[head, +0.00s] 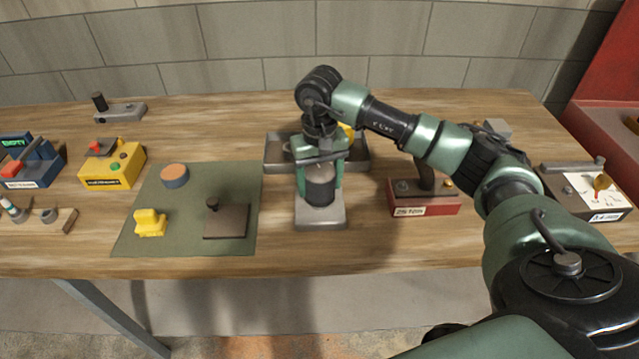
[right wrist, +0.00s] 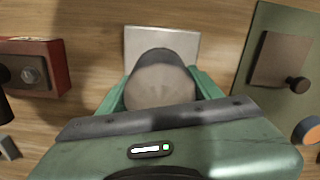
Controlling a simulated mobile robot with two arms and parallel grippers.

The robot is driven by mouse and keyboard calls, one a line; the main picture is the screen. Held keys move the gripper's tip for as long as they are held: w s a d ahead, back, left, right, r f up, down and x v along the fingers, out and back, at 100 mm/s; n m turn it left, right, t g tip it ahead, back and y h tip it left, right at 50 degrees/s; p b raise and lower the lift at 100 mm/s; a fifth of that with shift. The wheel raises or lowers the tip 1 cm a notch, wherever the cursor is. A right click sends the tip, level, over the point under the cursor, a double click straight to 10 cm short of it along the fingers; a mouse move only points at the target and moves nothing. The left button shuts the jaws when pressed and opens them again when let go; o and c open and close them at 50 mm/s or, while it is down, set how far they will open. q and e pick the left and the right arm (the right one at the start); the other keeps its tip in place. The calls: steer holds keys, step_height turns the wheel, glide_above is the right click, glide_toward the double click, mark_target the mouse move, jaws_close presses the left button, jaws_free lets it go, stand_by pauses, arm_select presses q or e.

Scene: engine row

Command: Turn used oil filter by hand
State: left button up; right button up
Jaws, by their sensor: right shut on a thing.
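The used oil filter (head: 320,189) is a dark grey cylinder standing upright on a light grey base plate (head: 320,222) in the middle of the bench. In the right wrist view its rounded grey top (right wrist: 160,86) shows above the plate (right wrist: 188,42). My right gripper (head: 320,182) comes down from above and is shut on the filter, with one green finger on each side. The wrist view shows the fingers against the filter's sides; the fingertips are partly hidden. My left gripper is not in view.
A metal tray (head: 274,155) lies behind the filter. A green mat (head: 187,237) to the left holds a yellow piece (head: 150,223), an orange-topped disc (head: 174,175) and a brown block (head: 226,222). A red-based device (head: 424,205) stands to the right. The bench front is clear.

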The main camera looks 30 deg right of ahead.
steer(key=shift+f+n+b, duration=0.1)
steer(key=shift+n+b, duration=0.4)
steer(key=shift+n, duration=0.5)
steer(key=shift+n+b, duration=0.6)
steer(key=shift+n, duration=0.3)
steer(key=shift+n+b, duration=0.35)
steer(key=shift+n, duration=0.65)
steer(key=o, duration=1.9)
steer(key=shift+c, duration=0.2)
